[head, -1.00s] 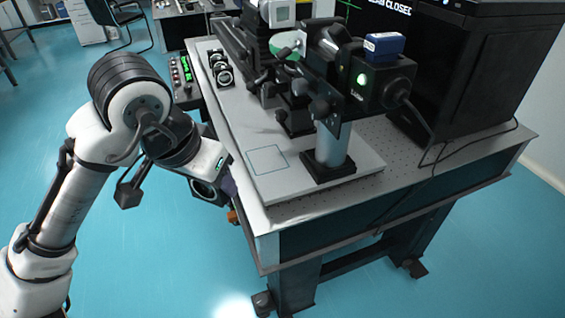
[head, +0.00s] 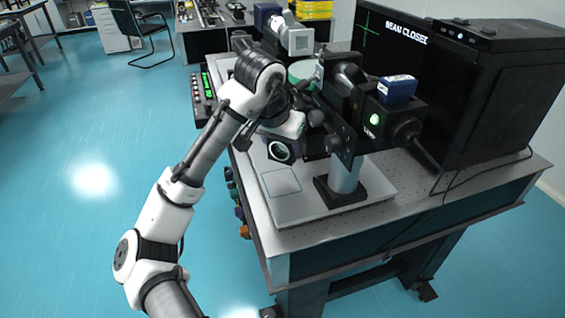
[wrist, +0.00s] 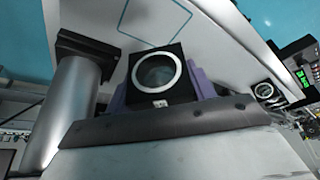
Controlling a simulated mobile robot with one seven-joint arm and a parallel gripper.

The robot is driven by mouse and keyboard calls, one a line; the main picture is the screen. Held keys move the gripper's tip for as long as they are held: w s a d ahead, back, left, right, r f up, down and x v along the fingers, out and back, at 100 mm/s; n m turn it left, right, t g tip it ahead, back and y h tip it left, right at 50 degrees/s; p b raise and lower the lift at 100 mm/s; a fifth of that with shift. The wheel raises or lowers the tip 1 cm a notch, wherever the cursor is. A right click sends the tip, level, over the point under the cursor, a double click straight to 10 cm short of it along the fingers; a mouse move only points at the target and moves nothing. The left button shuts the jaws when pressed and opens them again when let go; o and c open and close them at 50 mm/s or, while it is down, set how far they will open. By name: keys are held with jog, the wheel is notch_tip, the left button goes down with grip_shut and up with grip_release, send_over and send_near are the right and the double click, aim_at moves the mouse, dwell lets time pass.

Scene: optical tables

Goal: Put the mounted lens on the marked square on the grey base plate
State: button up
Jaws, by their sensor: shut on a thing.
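The mounted lens, a black square mount with a pale ring, shows in the head view (head: 280,151) and the wrist view (wrist: 158,74). My gripper (wrist: 160,92) is shut on it, with a purple finger on each side. The marked square, a thin dark outline, lies on the grey base plate (head: 312,211), bare in the head view (head: 281,182). The lens is at the far side of the square in the head view, apparently above the plate; the exact gap cannot be told. The square is partly hidden behind the lens in the wrist view (wrist: 150,20).
A silver post (head: 345,173) on a black foot stands on the plate right of the square, carrying a lamp unit (head: 390,122). A black box (head: 490,90) is at right. Another lens mount (wrist: 264,90) shows at right in the wrist view. The plate's near-left corner is clear.

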aim_at(280, 161)
jog(key=f, duration=0.2)
jog(key=f+p, duration=0.1)
jog(key=f, duration=0.2)
jog(key=shift+s+a, duration=0.15)
jog(key=shift+a, duration=0.05)
jog(key=shift+x, duration=0.8)
jog(key=shift+f, duration=0.15)
jog(key=o, duration=1.2)
jog(key=shift+r+p, duration=0.25)
jog(key=shift+p, duration=0.05)
jog(key=b+v, duration=0.1)
jog(key=v, duration=1.1)
jog(key=shift+b, duration=0.35)
